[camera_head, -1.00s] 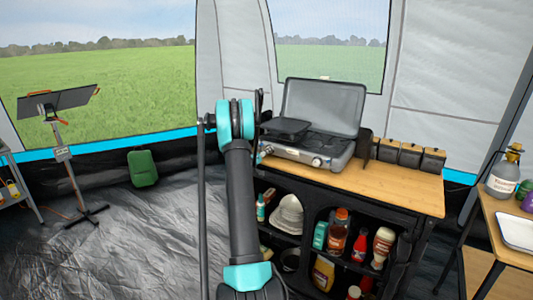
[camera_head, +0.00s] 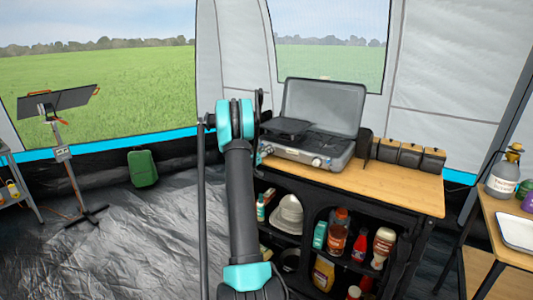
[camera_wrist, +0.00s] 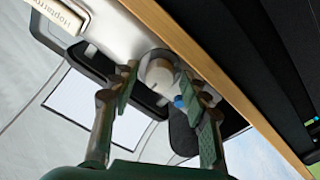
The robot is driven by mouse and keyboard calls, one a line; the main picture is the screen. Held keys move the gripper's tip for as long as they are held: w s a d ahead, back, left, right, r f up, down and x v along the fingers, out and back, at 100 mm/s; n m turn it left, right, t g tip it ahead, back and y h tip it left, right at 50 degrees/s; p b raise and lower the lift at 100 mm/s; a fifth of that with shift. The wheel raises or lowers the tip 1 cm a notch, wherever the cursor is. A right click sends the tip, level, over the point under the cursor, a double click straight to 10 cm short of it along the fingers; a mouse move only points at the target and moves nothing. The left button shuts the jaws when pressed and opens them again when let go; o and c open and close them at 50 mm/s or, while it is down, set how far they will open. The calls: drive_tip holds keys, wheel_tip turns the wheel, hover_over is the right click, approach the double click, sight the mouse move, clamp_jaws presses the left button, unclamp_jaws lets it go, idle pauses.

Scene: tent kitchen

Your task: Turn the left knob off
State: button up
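The grey camping stove (camera_head: 300,155) stands on the wooden counter with its lid raised. Its right knob (camera_head: 317,162) shows on the front in the head view. Part of the left knob (camera_head: 268,149) shows there beside my arm. In the wrist view, which is turned over, a round pale knob (camera_wrist: 160,72) on the silver stove front lies ahead of my gripper (camera_wrist: 158,78). The gripper is open, one finger on each side of the knob. I cannot tell whether the fingers touch it. In the head view my arm hides the gripper.
The wooden counter edge (camera_wrist: 215,65) runs close beside the knob and fingers in the wrist view. A row of dark canisters with wooden lids (camera_head: 410,154) stands right of the stove.

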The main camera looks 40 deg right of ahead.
drive_tip(key=shift+a, duration=0.1)
drive_tip(key=v, duration=1.2)
idle(0.4)
drive_tip(key=s+a+f+n+g+y, duration=0.1)
drive_tip(key=s+a+y, duration=0.4)
drive_tip(key=s+a, duration=0.7)
drive_tip(key=s+a+f+n+y, duration=0.3)
drive_tip(key=s+a+y, duration=0.3)
drive_tip(key=s+a, duration=0.6)
drive_tip(key=s+a+f+n+g+y, duration=0.1)
drive_tip(key=s+a+f+n+y, duration=0.2)
drive_tip(key=s+a, duration=0.9)
drive_tip(key=a+y, duration=0.2)
drive_tip(key=a, duration=0.1)
drive_tip(key=shift+a+n+g+y, duration=0.2)
drive_tip(key=shift+n+g+y, duration=0.1)
